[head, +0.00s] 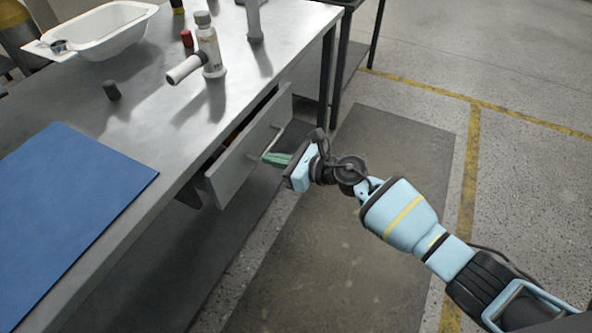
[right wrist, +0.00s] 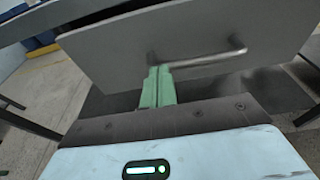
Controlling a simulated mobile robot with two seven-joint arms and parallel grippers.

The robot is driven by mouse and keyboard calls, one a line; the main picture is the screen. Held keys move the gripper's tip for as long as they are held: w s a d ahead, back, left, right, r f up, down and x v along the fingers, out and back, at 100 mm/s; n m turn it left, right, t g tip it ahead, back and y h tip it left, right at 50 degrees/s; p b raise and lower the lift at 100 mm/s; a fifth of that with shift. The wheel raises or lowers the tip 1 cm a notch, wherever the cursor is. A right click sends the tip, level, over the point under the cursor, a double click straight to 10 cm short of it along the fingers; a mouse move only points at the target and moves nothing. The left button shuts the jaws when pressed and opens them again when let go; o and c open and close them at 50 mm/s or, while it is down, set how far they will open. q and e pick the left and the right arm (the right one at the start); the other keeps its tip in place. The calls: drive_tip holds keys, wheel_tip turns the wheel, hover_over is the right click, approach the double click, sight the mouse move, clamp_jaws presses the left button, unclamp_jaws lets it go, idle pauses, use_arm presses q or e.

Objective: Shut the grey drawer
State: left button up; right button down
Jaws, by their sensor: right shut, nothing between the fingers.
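The grey drawer (head: 247,148) sits under the metal table and stands partly open, with a dark gap above its front. Its front also fills the upper part of the right wrist view (right wrist: 120,55). A bar handle (right wrist: 205,60) is fixed across the drawer front. My right gripper (head: 268,158) has its green fingers shut and empty, close to the drawer front by the handle. In the right wrist view the fingertips (right wrist: 158,70) overlap the left end of the handle; I cannot tell whether they touch. My left gripper does not show.
The table (head: 150,118) carries a blue mat (head: 75,205), a white tub (head: 105,28), a white bottle (head: 209,50), a dark cylinder (head: 111,90) and a red-capped item (head: 187,38). A dark floor mat (head: 375,190) lies clear in front of the table.

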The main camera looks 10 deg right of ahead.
sight(249, 151)
drive_tip(key=x, duration=0.1)
drive_tip(key=b+x, duration=0.1)
drive_tip(key=x, duration=0.1)
drive_tip(key=shift+r, duration=0.25)
drive_tip(key=shift+w+a+r, duration=0.1)
drive_tip(key=shift+w+a, duration=0.05)
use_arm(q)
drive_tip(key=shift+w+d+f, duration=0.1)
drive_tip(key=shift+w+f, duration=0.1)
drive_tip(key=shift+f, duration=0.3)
use_arm(e)
drive_tip(key=shift+r, duration=0.2)
